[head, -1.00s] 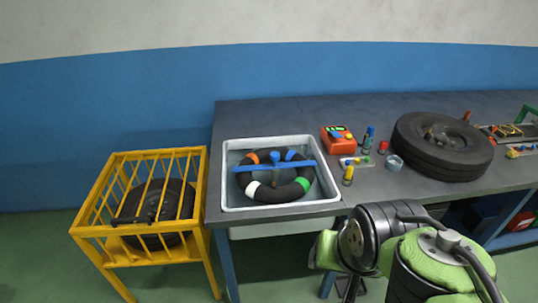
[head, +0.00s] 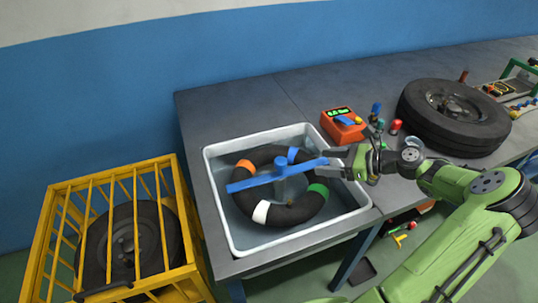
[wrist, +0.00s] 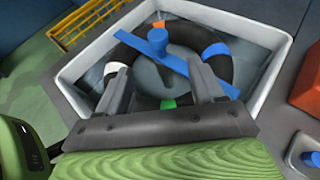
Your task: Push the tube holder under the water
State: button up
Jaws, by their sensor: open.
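The tube holder (head: 245,182) is a blue bar with a round knob in its middle. It lies across a black inner tube (head: 292,214) with orange, blue, green and white bands, inside a white water basin (head: 230,238). The holder and tube also show in the wrist view, with the bar (wrist: 205,78) running diagonally beyond my fingers. My gripper (head: 328,164) is open at the basin's right side, by the right end of the bar. In the wrist view my gripper (wrist: 160,92) has its fingers apart with nothing between them. I cannot tell whether a finger touches the bar.
A yellow cage (head: 120,172) with a wheel stands left of the bench. An orange device (head: 342,127) and small bottles stand right of the basin. A large tyre (head: 455,115) lies further right. The bench (head: 220,108) behind the basin is clear.

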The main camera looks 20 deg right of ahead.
aim_at(283, 161)
jog(key=b+x, duration=0.4)
jog(key=x, duration=1)
jog(key=shift+s+a+f, duration=0.1)
jog(key=shift+a+f, duration=0.15)
jog(key=shift+a, duration=0.05)
jog(key=shift+w+a, duration=0.25)
